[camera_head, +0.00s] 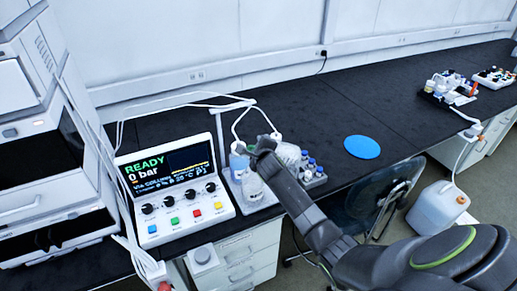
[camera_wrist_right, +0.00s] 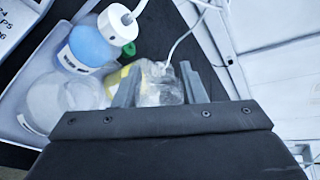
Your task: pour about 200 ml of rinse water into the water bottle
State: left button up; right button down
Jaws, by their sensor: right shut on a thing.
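My right gripper (camera_head: 262,147) reaches over the bottle tray (camera_head: 262,206) beside the control box. In the right wrist view my right gripper (camera_wrist_right: 157,88) is shut on a clear vessel (camera_wrist_right: 160,92), with something yellow just behind or on it. A bottle of blue liquid (camera_head: 238,163) with a white cap stands next to the gripper; it also shows in the wrist view (camera_wrist_right: 88,46). A clear round bottle (camera_head: 253,188) stands in front, also in the wrist view (camera_wrist_right: 55,100). I cannot read any label to tell which is the water bottle. My left gripper is out of view.
A control box (camera_head: 172,190) reading READY, 0 bar stands left of the tray. Several blue-capped vials (camera_head: 311,168) are to the right. White tubes run to the bottles. A blue disc (camera_head: 362,147) lies on the black bench (camera_head: 400,120), with clear room around it.

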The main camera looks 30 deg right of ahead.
jog(key=shift+r, duration=0.15)
dwell(0.3)
jog(key=shift+a+n+h+b, duration=0.1)
jog(key=shift+n+h+b, duration=0.25)
jog(key=shift+b, duration=0.25)
jog(key=shift+w, duration=0.1)
jog(key=shift+n+h+b, duration=0.25)
jog(key=shift+n+b, duration=0.1)
jog(key=shift+b, duration=0.3)
